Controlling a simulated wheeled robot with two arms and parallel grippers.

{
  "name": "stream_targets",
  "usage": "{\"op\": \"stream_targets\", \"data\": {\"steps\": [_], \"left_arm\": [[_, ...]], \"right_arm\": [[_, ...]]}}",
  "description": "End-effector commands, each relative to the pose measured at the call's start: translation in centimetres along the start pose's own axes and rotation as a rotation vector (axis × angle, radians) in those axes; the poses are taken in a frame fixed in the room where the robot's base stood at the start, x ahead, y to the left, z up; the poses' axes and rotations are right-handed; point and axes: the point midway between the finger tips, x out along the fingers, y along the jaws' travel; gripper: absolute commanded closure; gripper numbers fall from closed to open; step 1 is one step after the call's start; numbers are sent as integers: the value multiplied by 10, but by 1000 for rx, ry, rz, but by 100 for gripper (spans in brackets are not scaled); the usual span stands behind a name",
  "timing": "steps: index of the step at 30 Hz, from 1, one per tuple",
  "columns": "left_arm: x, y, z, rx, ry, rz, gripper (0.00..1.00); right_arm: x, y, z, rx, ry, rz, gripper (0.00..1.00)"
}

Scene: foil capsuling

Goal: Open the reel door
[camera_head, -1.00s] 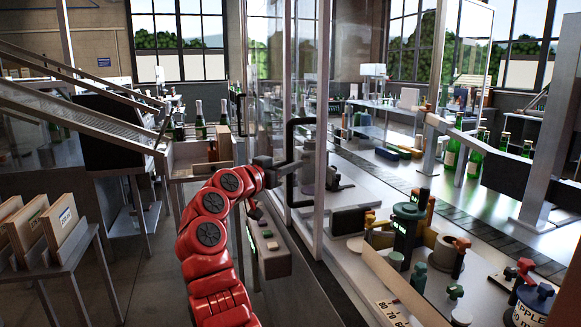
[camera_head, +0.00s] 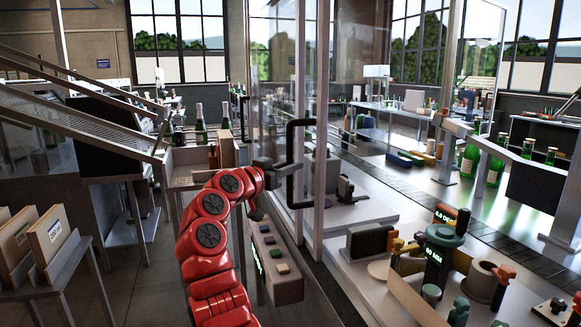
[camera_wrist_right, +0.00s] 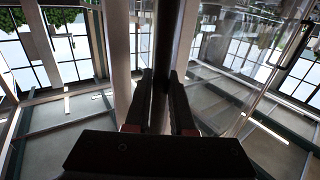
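The reel door is a clear glass panel (camera_head: 275,65) in a pale metal frame, with a black D-shaped handle (camera_head: 291,165). My right gripper (camera_head: 279,166), on the red arm, is at the handle's upright bar. In the right wrist view, the two dark fingers of my right gripper (camera_wrist_right: 163,90) close in on both sides of the dark handle bar (camera_wrist_right: 166,45), with no clear gap showing. I cannot tell for sure how wide the door stands. My left gripper is not in view.
A control box (camera_head: 275,262) with several buttons sits just below the handle. A metal post (camera_head: 315,130) stands beside it. On the right, a bench carries a green-topped gauge (camera_head: 437,250) and several knobs.

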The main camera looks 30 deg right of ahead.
Motion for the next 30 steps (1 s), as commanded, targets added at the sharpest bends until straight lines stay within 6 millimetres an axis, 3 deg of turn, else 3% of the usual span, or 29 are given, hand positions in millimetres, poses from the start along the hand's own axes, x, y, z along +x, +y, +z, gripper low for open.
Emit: {"op": "stream_targets", "data": {"steps": [1,6,17,23,30], "left_arm": [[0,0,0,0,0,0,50],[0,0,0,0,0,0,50],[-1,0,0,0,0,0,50],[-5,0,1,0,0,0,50],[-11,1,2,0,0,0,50]], "right_arm": [[-1,-2,2,-2,-4,-3,76],[-1,-1,2,-1,-3,-1,48],[-5,-1,1,-1,-1,-1,48],[-41,-2,2,1,1,-7,48],[-106,-2,2,0,-1,-7,48]]}}
